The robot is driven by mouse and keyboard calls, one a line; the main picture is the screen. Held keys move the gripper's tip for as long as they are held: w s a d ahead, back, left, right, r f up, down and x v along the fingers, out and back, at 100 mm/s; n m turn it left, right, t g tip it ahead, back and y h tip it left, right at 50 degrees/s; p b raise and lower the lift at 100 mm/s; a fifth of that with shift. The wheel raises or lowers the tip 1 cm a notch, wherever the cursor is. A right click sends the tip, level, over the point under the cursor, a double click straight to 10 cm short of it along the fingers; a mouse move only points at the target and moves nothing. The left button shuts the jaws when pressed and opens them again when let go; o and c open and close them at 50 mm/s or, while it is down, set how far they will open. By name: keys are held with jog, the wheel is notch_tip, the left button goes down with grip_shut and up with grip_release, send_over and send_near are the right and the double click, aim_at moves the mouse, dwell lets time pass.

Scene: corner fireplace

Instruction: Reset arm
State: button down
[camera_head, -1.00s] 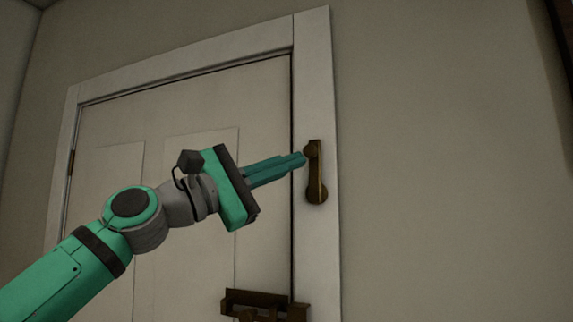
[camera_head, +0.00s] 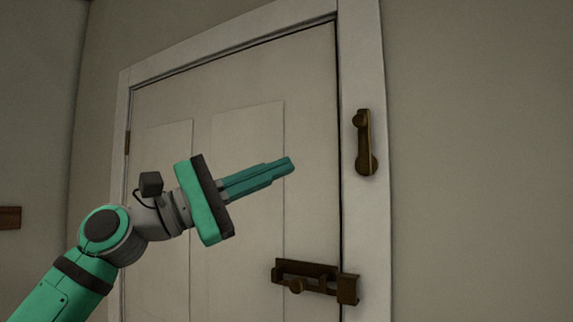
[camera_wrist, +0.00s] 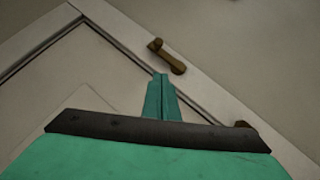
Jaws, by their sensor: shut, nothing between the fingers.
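My gripper (camera_head: 290,165) is shut and empty, its teal fingers together and pointing right in the head view. In that view it is in front of the white door (camera_head: 246,150), to the left of the brass latch (camera_head: 366,145) on the door frame, with a clear gap between them. In the wrist view the closed fingertips (camera_wrist: 161,76) show just below the same brass latch (camera_wrist: 168,57).
A brass slide bolt (camera_head: 308,277) sits lower on the door's right edge and the frame. The white door frame (camera_head: 371,240) borders plain wall at right. A small brown object (camera_head: 10,217) shows at the far left edge.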

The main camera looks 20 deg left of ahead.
jog(key=shift+s+a, duration=0.15)
jog(key=shift+a, duration=0.15)
jog(key=shift+a+f, duration=0.1)
jog(key=shift+f, duration=0.05)
